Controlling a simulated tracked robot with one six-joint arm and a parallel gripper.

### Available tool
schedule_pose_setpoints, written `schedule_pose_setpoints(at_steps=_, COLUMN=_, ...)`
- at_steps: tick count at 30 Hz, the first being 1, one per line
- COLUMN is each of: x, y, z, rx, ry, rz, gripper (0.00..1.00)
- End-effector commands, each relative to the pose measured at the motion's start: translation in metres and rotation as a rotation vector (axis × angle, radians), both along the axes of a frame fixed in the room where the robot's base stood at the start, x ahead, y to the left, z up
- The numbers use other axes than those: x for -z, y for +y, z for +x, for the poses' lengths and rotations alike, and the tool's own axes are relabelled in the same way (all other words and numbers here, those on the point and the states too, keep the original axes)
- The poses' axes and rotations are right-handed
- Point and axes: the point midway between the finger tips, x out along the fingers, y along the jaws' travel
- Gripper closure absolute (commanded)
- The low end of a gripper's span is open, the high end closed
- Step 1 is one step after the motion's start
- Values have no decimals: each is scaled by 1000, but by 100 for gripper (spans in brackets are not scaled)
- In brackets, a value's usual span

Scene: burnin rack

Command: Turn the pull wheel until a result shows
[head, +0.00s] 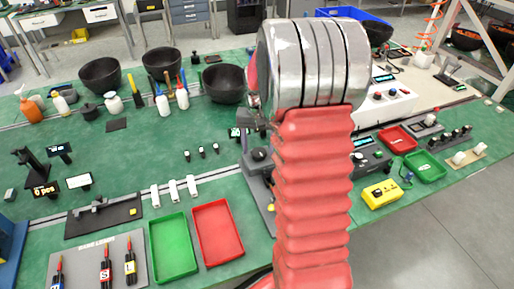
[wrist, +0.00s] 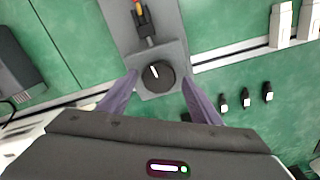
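The pull wheel (wrist: 158,76) is a round black knob with a white mark, on the end of a grey base plate. It also shows in the head view (head: 258,154), just left of my arm. My gripper (wrist: 160,77) is open, with one purple-grey finger on each side of the wheel. I cannot tell whether the fingers touch it. A black clamp (wrist: 146,22) with a red and yellow piece stands farther along the same plate. I see no readable result.
A red tray (head: 217,232) and a green tray (head: 173,247) lie left of the rig. Several small black parts (wrist: 246,101) lie right of my fingers. White blocks (wrist: 281,24) stand at the upper right. A yellow box (head: 381,193) is right of my arm.

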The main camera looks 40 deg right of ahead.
Motion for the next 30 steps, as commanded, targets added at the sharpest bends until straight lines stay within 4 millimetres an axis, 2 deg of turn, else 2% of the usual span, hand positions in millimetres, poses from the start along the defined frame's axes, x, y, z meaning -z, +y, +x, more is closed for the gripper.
schedule_pose_setpoints(at_steps=8, x=0, y=-1, z=-1, rx=0, ry=1, rz=0, gripper=40)
schedule_pose_setpoints(at_steps=14, x=-12, y=-1, z=0, rx=0, ry=0, rz=-1, gripper=40)
schedule_pose_setpoints(at_steps=30, x=-102, y=-1, z=1, rx=0, ry=-2, rz=-2, gripper=40)
